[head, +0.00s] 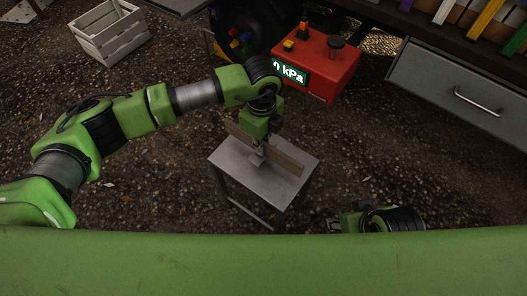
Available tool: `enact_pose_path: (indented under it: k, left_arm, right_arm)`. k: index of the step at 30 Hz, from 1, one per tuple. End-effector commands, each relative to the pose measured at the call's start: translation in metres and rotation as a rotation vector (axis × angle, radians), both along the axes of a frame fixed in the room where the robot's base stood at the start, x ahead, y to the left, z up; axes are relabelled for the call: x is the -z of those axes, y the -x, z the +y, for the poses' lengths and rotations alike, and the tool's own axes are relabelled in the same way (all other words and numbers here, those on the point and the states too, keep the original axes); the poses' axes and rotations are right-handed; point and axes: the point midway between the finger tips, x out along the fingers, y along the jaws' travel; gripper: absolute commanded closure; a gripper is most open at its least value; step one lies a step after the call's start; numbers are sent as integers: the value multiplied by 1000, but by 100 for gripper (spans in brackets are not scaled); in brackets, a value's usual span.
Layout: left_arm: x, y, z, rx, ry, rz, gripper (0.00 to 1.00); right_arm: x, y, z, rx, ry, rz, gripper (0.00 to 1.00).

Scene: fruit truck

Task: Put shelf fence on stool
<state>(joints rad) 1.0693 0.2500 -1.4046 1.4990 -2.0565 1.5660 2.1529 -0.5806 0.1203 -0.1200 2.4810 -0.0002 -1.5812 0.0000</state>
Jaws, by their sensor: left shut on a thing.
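The shelf fence (286,160) is a brown wooden board at the stool. It stands on its long edge, running from upper left to lower right over the stool top. The stool (243,184) has a flat grey square top and thin metal legs. My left gripper (257,158) reaches down from above and is shut on the fence near its middle. Whether the fence's lower edge touches the stool top is hard to tell. My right gripper (335,226) shows only in part at the bottom, above my green body; its fingers are too small to judge.
A red pump box (320,66) reading "0 kPa" stands behind the stool, beside a dark wheel (247,28). A grey drawer (450,92) with a handle is at the right. A white crate (109,35) lies at the upper left. Gravel around the stool is clear.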

Motion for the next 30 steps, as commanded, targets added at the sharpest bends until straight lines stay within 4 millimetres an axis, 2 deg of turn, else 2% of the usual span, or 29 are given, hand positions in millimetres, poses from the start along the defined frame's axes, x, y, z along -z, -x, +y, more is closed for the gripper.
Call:
enact_pose_path:
  k: [2,7,18,19,21,30]
  left_arm:
    - [10,4,-6,3,0,2,100]
    - [35,3,-4,-1,-2,2,100]
    - [39,2,-4,1,1,1,100]
    - [40,2,-4,1,-1,1,90]
    - [39,2,-4,1,-1,1,75]
    - [38,2,-4,1,-1,1,75]
  right_arm:
    - [3,0,0,0,0,0,60]
    - [9,0,0,0,0,1,60]
    - [11,0,0,0,0,-1,60]
    - [10,-1,0,-1,0,-2,60]
    - [10,-1,0,0,0,-3,60]
    - [9,-1,0,-1,0,-4,60]
